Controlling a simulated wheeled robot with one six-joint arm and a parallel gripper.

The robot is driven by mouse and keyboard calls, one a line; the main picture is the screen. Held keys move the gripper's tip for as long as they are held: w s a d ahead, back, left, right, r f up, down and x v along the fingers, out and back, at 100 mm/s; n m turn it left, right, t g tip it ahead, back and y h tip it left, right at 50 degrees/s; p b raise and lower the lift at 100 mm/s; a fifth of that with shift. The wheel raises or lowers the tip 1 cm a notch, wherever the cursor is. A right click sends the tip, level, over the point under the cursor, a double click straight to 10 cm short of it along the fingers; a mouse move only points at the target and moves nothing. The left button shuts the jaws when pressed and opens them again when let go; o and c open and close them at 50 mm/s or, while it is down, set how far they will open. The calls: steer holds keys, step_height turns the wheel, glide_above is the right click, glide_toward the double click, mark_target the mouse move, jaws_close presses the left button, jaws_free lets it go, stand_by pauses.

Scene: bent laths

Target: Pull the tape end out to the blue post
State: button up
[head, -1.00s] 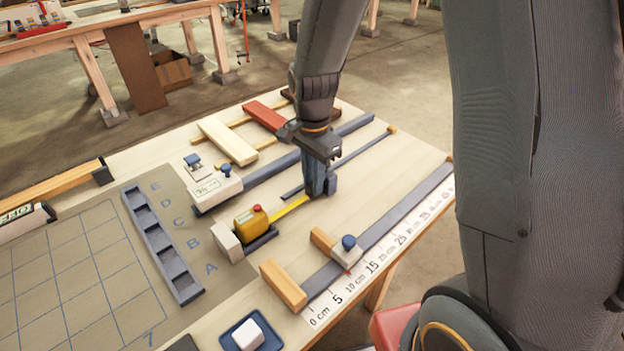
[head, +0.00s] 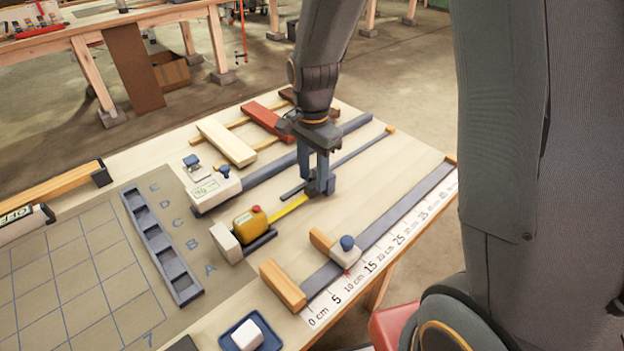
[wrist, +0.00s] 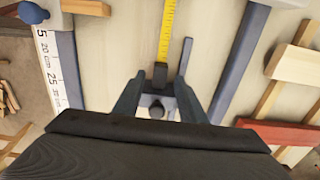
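The yellow tape measure (head: 250,222) stands on the table against a white block. Its yellow tape (head: 289,211) is drawn out to the upper right and ends at my gripper (head: 316,184). In the wrist view the tape (wrist: 167,32) runs down to a dark end piece (wrist: 160,75) between the fingers. My gripper (wrist: 160,90) points down, its two blue-grey fingers apart, with gaps showing beside the end piece. A small dark knob (wrist: 157,109) shows between the fingers. I cannot single out the blue post with certainty; the gripper covers that area.
A thin dark rail (head: 360,150) runs beside the tape line. A long scale rail (head: 405,208) with a blue-knobbed slider (head: 346,248) lies nearer. A digital caliper-like rail (head: 270,170) and red (head: 268,122) and cream blocks (head: 227,141) lie behind.

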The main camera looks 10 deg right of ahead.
step_height(320, 180, up, 6)
steer(key=shift+b, duration=0.35)
